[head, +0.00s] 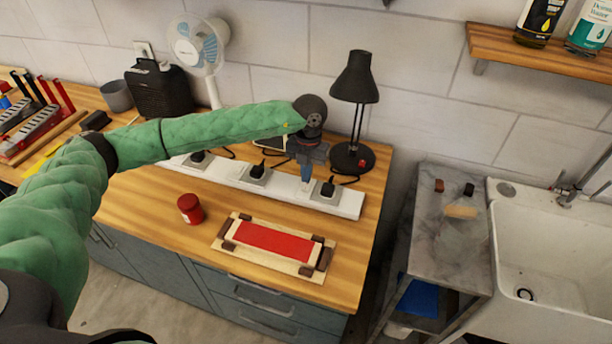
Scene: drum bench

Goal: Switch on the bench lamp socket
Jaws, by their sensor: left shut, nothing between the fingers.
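A black bench lamp (356,78) stands at the back right of the wooden bench, with a small red spot on its base. A long white power strip (228,180) lies along the bench in front of it, with several black plugs in it. The rightmost plug (327,188) is nearest the lamp. My left gripper (306,187) is shut and empty, pointing down at the strip just left of that plug. Its fingertips are at or just above the strip; I cannot tell whether they touch. The gripper hides part of the strip. My right gripper is not in view.
A red jar (190,209) and a wooden frame with a red panel (274,243) lie in front of the strip. A white fan (198,45) and a black ribbed container (160,90) stand behind. A sink (540,245) is at the right.

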